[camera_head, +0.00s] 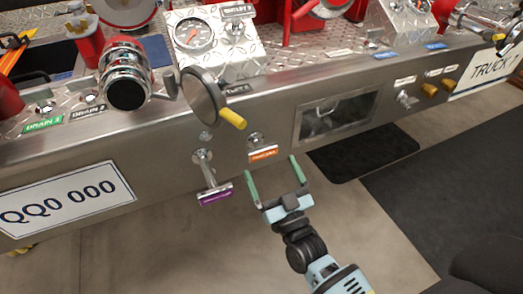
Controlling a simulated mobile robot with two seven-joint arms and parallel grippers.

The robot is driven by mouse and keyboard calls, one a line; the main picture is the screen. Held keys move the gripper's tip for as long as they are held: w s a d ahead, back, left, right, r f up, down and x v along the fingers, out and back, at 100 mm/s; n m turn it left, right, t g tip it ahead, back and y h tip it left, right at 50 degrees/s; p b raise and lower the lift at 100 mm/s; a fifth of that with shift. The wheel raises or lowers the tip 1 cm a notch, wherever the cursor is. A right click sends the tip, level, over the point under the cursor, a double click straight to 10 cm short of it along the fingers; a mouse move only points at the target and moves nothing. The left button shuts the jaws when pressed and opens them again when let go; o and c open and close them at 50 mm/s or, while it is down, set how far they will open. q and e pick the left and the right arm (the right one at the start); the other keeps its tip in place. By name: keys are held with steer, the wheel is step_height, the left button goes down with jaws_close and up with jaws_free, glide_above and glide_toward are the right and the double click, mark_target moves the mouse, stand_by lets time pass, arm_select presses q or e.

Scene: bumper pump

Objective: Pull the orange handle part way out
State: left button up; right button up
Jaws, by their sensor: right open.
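The orange handle (263,153) is a small T-shaped pull with an orange label, close to the front face of the metal bumper. My right gripper (270,169) comes up from the lower right, its two green fingers wide apart and nothing between them. Its fingertips are just below and in front of the orange handle in the picture, one to its left and one to its right. I cannot tell if they touch anything. My left gripper is not in view.
A purple handle (215,194) sticks out on its rod, left of my right gripper. A black wheel with a yellow knob (232,118) juts out above. A recessed window (336,116) is to the right. The floor (160,245) below is open.

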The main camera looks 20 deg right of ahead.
mark_target(264, 154)
steer(key=x, duration=0.5)
steer(key=shift+b, duration=0.35)
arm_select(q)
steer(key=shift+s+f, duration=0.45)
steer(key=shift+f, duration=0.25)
arm_select(e)
steer(key=shift+w+r, duration=0.25)
steer(key=shift+w, duration=0.45)
steer(key=shift+c, duration=0.3)
